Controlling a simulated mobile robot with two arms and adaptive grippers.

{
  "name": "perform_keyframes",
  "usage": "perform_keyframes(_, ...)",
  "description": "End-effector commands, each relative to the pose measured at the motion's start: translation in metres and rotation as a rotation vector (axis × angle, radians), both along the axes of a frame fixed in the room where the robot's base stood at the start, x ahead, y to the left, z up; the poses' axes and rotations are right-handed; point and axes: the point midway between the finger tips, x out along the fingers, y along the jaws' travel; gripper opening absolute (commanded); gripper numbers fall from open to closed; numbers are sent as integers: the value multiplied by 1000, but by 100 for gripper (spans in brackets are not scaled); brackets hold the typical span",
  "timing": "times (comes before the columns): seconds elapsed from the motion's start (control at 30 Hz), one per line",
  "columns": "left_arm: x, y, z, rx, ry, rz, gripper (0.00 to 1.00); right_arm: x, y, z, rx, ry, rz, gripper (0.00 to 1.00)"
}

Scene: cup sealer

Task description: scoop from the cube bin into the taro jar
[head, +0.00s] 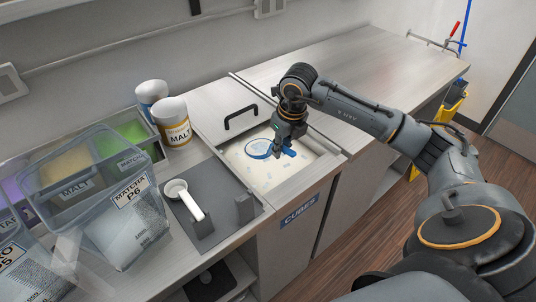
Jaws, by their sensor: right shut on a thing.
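The cube bin (318,172) is an opening in the counter with whitish contents and a "CUBES" label on its front. Its lid with a black handle (240,116) lies behind the opening. My right gripper (281,151) points down over the bin, shut on a blue scoop (258,149). The scoop's round bowl is at the left, at the level of the contents; whether it holds anything is too small to tell. A purple-filled container (12,189) is at the far left, partly hidden by clear bins; a cut-off label near it seems to begin "TA". My left gripper is out of view.
A white scoop (188,198) rests on a grey holder (215,218) left of the bin. Malt canisters (173,122), a tray of coloured containers (124,129) and a clear "MATCHA P6" bin (122,215) crowd the left. The counter at back right (345,75) is clear.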

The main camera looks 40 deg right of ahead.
Motion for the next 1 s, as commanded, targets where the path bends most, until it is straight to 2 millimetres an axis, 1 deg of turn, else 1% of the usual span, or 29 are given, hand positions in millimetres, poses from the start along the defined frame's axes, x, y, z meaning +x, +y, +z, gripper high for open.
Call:
perform_keyframes(0.03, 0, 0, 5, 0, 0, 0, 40, 1, 0, 7, 0, -3, 0, 0)
perform_keyframes(1.0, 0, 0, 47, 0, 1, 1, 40, 1, 0, 75, -1, -3, 0, 0)
